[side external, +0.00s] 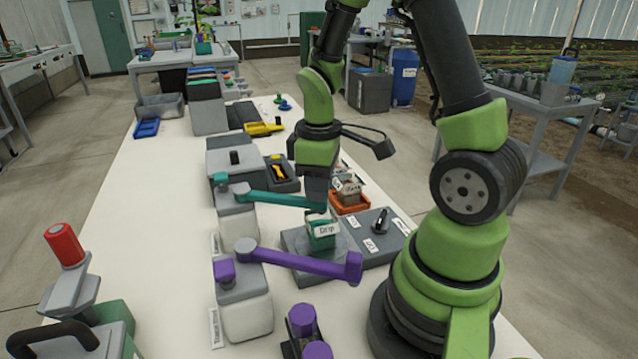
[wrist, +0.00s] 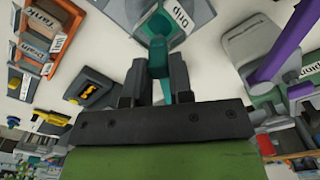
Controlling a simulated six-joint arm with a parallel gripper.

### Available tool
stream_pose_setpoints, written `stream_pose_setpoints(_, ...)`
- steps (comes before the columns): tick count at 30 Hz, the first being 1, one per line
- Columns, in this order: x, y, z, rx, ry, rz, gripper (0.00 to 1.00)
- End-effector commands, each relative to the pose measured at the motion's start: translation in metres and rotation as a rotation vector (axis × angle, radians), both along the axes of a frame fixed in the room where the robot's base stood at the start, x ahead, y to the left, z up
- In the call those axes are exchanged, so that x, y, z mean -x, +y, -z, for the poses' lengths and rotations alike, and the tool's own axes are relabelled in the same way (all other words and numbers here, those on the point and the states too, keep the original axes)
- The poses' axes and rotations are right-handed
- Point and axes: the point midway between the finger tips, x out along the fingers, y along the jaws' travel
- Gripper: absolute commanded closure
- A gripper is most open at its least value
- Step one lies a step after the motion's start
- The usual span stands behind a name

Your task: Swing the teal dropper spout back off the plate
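The teal dropper spout (side external: 275,199) reaches right from its pivot on a grey-and-white dropper (side external: 237,220), its outer end over the plate (side external: 297,243). My gripper (side external: 318,203) points down at that outer end. A teal-and-grey cup labelled Drip (side external: 322,232) sits on the plate just below the spout's end; the label also shows in the wrist view (wrist: 181,17). The fingertips are partly hidden in the side view.
A purple spout (side external: 305,264) on a nearer dropper (side external: 245,305) also reaches over the plate's near edge. A dark knob (side external: 380,222) stands on the panel at the right. An orange tray (side external: 349,202) lies behind the plate. The white table (side external: 160,225) is clear at the left.

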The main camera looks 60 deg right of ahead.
Motion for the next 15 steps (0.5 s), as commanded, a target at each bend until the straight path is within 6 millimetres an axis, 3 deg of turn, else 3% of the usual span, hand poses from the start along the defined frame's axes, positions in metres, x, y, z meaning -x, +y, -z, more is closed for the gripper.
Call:
stream_pose_setpoints(3, -0.0001, 0.0, -0.0002, 0.0, 0.0, 0.0, 1.0)
stream_pose_setpoints(15, -0.0019, -0.008, -0.0003, 0.0, 0.0, -0.052, 1.0)
